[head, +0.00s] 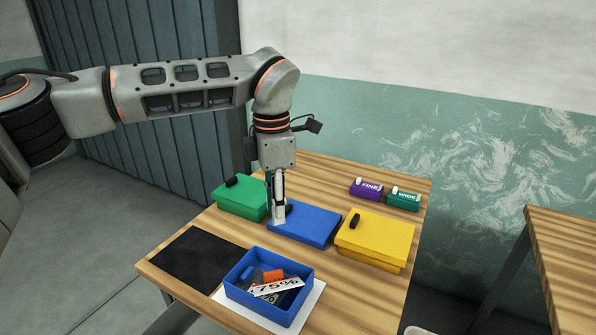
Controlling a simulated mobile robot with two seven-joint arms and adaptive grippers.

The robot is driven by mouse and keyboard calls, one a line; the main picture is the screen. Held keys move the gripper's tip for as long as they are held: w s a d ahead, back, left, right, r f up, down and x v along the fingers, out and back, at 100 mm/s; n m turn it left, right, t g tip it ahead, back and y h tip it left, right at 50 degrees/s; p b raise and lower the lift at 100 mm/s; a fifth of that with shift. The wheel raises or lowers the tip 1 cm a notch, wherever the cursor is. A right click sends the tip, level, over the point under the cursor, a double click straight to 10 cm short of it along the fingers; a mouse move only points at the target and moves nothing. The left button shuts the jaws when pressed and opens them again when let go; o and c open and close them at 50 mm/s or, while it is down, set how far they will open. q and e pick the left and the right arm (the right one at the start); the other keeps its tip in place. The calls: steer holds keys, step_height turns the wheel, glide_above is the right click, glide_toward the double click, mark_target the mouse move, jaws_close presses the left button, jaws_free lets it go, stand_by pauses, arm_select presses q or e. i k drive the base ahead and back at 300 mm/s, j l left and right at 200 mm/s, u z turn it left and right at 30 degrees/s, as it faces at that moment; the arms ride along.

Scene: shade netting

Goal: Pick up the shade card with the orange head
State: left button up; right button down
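An open blue box (237,293) stands near the front of the table. Cards lie jumbled in it: a white card (277,287) marked 75%, dark pieces, and an orange piece (273,275) that looks like a card's head. Which card the orange belongs to is partly hidden by the overlap. My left gripper (279,217) points down at a flat blue lid (313,226) behind the open box, beside its black handle (289,209). I cannot tell whether the fingers grip the handle. My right gripper is not in view.
A green lidded box (241,200) stands left of the blue lid, and a yellow lidded box (376,236) right of it. Purple FINE (367,190) and teal WIDE (403,200) blocks sit at the back. A black mat (197,258) lies bare at the front left.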

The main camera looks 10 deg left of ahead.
mark_target(274, 281)
steer(key=k+l, duration=0.15)
steer(key=k, duration=0.35)
steer(key=k+l, duration=0.1)
steer(key=k, duration=0.4)
steer(key=k+l, duration=0.15)
steer(key=k, duration=0.3)
